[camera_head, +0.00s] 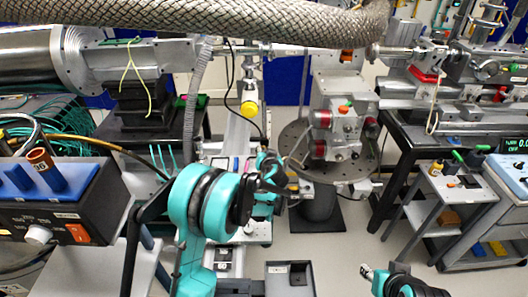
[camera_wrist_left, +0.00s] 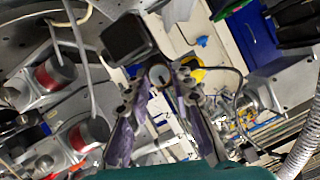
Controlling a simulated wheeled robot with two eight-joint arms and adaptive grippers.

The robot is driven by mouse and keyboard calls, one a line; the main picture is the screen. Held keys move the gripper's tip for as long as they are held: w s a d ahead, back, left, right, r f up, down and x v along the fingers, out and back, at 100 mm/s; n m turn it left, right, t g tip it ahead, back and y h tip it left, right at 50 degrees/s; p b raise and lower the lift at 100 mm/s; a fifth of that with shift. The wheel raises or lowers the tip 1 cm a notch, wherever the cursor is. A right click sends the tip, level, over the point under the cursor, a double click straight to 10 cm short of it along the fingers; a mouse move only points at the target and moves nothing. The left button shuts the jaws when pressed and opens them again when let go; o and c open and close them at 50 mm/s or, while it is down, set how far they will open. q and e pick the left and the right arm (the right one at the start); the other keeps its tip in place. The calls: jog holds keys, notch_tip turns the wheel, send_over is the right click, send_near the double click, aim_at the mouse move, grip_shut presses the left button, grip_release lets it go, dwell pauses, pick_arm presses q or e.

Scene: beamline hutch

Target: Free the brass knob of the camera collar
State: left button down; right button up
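My left gripper (camera_wrist_left: 164,80) shows in the left wrist view with its two purple-padded fingers apart. A small round, pale-faced part (camera_wrist_left: 160,76) with a dark rim lies between the fingertips in the picture, beside a black box (camera_wrist_left: 126,38). It may be the collar's knob, but I cannot tell its brass colour or whether the fingers touch it. In the head view the left gripper (camera_head: 273,172) is small and partly hidden behind my teal wrist, near the round perforated plate. My right gripper (camera_head: 369,272) shows only partly at the bottom edge; its fingers are unclear.
A braided hose (camera_head: 250,20) crosses the top. A yellow-capped part (camera_head: 250,108) hangs behind the left gripper. The perforated round plate (camera_head: 345,170) carries a block with red and orange fittings (camera_head: 338,120). A black control box (camera_head: 55,205) stands at left. Floor is clear at centre right.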

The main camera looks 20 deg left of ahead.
dwell(0.4)
pick_arm(q)
jog(key=shift+a+n+h, duration=0.2)
jog(key=shift+n+h, duration=0.6)
jog(key=shift+n, duration=0.4)
jog(key=shift+s+a+n+t+h+b, duration=0.1)
jog(key=shift+n+t+h+b, duration=0.3)
jog(key=shift+n+h, duration=0.55)
jog(key=shift+n, duration=0.25)
jog(key=c, duration=1.3)
grip_release()
jog(key=v, duration=1.2)
